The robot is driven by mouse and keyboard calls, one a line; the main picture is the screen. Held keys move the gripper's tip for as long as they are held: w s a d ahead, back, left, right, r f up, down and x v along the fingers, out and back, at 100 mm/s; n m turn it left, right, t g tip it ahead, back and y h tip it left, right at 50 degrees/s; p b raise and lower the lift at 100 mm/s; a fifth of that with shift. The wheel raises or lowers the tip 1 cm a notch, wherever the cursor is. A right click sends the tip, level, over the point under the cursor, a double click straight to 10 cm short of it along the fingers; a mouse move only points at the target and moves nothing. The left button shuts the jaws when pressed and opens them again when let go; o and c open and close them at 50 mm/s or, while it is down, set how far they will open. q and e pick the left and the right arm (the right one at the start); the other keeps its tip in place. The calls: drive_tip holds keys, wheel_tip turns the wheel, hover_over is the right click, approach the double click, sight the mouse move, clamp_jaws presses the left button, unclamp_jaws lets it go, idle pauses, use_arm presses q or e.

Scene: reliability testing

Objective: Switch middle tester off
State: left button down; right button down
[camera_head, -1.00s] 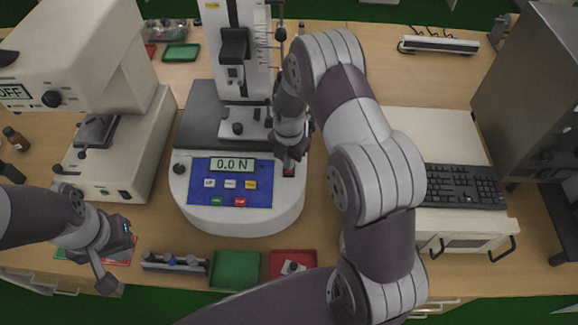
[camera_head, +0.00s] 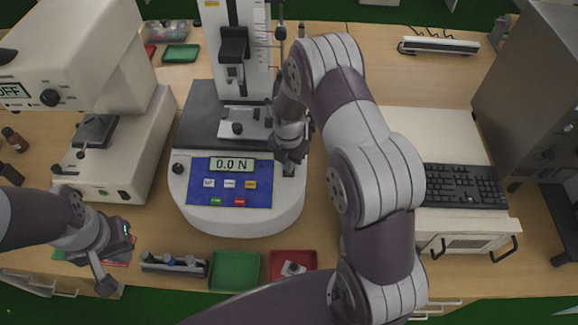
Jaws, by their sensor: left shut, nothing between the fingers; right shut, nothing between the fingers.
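The middle tester (camera_head: 245,212) is a white force tester with a rounded base, a blue panel (camera_head: 229,193) and a tall column. Its display (camera_head: 232,164) reads 0.0 N. A small dark red switch (camera_head: 289,171) is at the right of the panel, partly hidden by my gripper. My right gripper (camera_head: 288,160) is shut and points down just above and behind the switch; I cannot tell whether it touches it. My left gripper (camera_head: 107,284) is shut and empty over the table's front left edge.
A left tester (camera_head: 120,150) shows OFF. A grey machine (camera_head: 535,90) and a keyboard (camera_head: 463,186) are at the right. A green tray (camera_head: 235,271), a red tray (camera_head: 306,260) and a rack of knobs (camera_head: 174,264) lie in front.

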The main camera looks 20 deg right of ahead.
drive_tip(key=shift+s, duration=0.1)
wheel_tip(320, 180, up, 7)
drive_tip(key=p, duration=0.5)
drive_tip(key=shift+f, duration=0.1)
